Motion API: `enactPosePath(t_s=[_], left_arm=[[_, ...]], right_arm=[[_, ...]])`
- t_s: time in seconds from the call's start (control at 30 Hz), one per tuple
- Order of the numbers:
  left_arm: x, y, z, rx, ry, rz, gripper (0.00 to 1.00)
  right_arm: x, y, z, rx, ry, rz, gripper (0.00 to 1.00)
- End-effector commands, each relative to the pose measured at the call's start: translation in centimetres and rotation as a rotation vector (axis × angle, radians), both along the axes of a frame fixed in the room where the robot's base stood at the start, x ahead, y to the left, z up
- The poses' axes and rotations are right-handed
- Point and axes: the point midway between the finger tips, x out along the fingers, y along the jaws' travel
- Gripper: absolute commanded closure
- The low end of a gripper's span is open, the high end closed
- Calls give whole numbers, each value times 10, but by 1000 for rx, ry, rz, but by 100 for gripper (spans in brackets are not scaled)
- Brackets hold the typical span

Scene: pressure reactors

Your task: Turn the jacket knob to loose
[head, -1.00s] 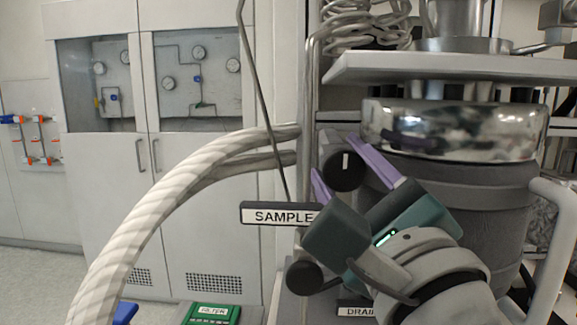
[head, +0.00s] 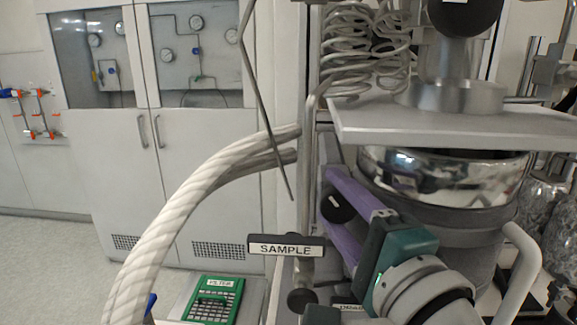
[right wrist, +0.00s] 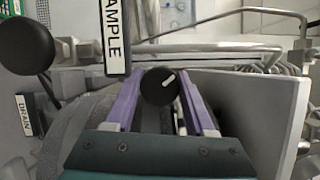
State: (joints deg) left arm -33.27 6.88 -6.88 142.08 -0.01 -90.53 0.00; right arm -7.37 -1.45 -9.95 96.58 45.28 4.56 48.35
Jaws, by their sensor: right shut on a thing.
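A round black knob (head: 337,207) sits low at the left side of the steel-banded reactor vessel (head: 440,177). My right gripper (head: 333,203) has its purple fingers on either side of this knob and is shut on it. In the right wrist view the knob (right wrist: 160,86) sits between the two fingertips (right wrist: 160,92), and its white pointer line slants to the upper right. In the head view the pointer cannot be made out. No label for this knob is readable. My left gripper is not in view.
The SAMPLE label (head: 286,248) hangs close to the left of my right gripper, with a dark knob (head: 302,299) below it. The DRAIN label (right wrist: 29,115) shows in the right wrist view. A metal plate (head: 450,125) lies above. A braided hose (head: 190,180) curves at the left.

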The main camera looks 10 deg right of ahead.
Motion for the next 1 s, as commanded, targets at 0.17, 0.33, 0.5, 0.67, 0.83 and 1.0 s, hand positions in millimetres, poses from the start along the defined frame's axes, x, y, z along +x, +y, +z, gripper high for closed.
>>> enactPosePath(t_s=[0.17,0.33,0.5,0.67,0.83,1.0], left_arm=[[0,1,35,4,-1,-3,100],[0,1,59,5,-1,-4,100],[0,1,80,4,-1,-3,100],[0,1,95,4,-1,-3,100],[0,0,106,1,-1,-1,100],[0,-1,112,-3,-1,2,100]], right_arm=[[0,0,8,-160,48,0,100],[0,1,7,-314,93,1,100],[0,1,6,-457,134,1,100],[0,1,4,-571,167,1,100],[0,1,2,-663,192,1,100],[0,0,1,-723,208,0,100]])
